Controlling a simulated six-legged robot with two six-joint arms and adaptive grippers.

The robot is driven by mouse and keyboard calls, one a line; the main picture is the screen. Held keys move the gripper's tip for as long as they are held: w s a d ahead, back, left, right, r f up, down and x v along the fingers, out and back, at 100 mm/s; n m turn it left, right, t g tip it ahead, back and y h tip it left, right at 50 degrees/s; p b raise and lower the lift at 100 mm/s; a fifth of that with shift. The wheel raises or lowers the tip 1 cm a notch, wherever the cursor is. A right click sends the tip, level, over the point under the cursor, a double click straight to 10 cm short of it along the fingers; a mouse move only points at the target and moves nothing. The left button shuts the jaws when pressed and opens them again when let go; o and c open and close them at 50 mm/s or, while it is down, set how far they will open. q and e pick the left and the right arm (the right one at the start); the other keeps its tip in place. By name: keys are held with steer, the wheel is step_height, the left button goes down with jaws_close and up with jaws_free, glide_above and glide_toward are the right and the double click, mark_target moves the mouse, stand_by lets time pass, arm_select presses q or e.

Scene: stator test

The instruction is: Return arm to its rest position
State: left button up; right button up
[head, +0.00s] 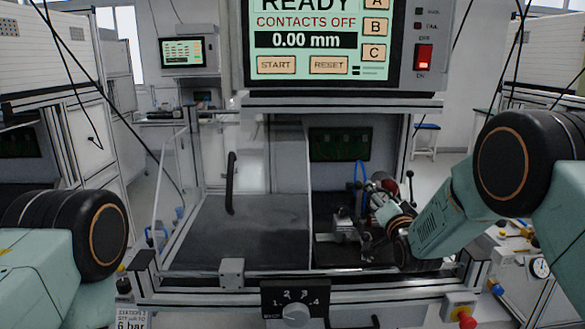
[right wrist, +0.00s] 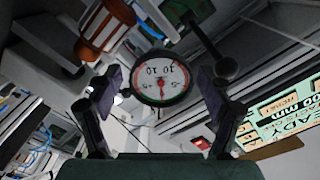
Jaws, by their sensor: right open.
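My right arm (head: 450,215) reaches in from the right into the test station. Its gripper (right wrist: 158,78) is open in the right wrist view, with its two fingers apart. A round white dial gauge (right wrist: 162,82) with a red needle shows between the fingers. I cannot tell how far it is from them. In the head view the right gripper is small and dark beside the metal fixture (head: 345,228), partly hidden by the wrist. My left arm (head: 70,235) shows at the lower left; its gripper is out of view.
The station's display (head: 315,38) reads READY, CONTACTS OFF, 0.00 mm. A clear door with a black handle (head: 231,183) stands at the left. The dark bed (head: 240,230) left of the fixture is bare. A rotary selector (head: 296,311) and red button (head: 466,318) sit in front.

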steer(key=shift+r+n, duration=0.1)
steer(key=shift+n, duration=1.1)
steer(key=n, duration=0.3)
steer(key=shift+a+n, duration=0.1)
steer(key=shift+n, duration=0.3)
steer(key=shift+s+n, duration=0.25)
steer(key=shift+n, duration=0.05)
steer(key=s+p, duration=0.2)
steer(key=s, duration=0.2)
steer(key=shift+p, duration=0.35)
